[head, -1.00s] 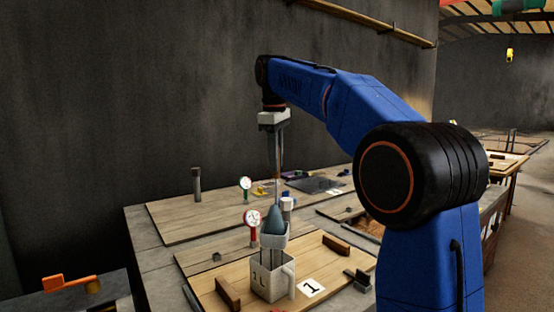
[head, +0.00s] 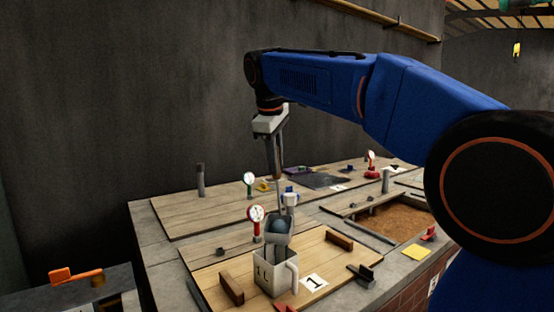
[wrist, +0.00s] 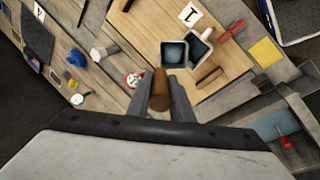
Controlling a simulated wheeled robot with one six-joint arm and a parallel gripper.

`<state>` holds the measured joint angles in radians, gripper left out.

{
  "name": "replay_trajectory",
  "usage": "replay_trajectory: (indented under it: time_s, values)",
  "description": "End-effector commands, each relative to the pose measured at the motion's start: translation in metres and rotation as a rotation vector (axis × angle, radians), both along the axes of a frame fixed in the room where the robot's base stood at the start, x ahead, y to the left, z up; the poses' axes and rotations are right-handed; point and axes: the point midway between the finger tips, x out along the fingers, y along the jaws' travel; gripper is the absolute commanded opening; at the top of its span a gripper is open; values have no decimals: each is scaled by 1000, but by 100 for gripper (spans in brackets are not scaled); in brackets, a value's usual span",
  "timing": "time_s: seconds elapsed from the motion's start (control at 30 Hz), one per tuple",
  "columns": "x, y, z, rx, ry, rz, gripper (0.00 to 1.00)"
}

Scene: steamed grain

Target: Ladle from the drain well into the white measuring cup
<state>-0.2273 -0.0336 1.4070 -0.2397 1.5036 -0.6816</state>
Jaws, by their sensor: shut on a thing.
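My gripper (head: 275,165) is shut on the brown handle of a ladle (head: 278,240), which hangs below it with the shaft slightly tilted. Its squarish grey bowl holds something blue-grey. The white measuring cup (head: 272,282), marked 1L, stands upright on the front wooden board with its handle to the right. In the head view the bowl overlaps the cup's back rim. In the wrist view the bowl (wrist: 175,53) appears beside the cup (wrist: 201,46), whose inside looks dark. I cannot tell whether they touch. I cannot identify the drain well.
Wooden blocks (head: 231,288) (head: 339,240) stand on the front board (head: 315,255). A red gauge (head: 256,216) rises behind the cup. A card marked 1 (head: 314,282) lies to its right. A recess with brown material (head: 397,223) is farther right, near a yellow card (head: 417,252).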

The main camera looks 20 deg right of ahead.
Motion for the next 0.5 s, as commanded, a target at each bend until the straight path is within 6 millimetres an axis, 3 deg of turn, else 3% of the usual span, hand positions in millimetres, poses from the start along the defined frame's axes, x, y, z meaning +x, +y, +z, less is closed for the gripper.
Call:
replay_trajectory:
  time_s: [0.5]
  values:
    - [-25, 14, -4, -61, -109, 2, 0]
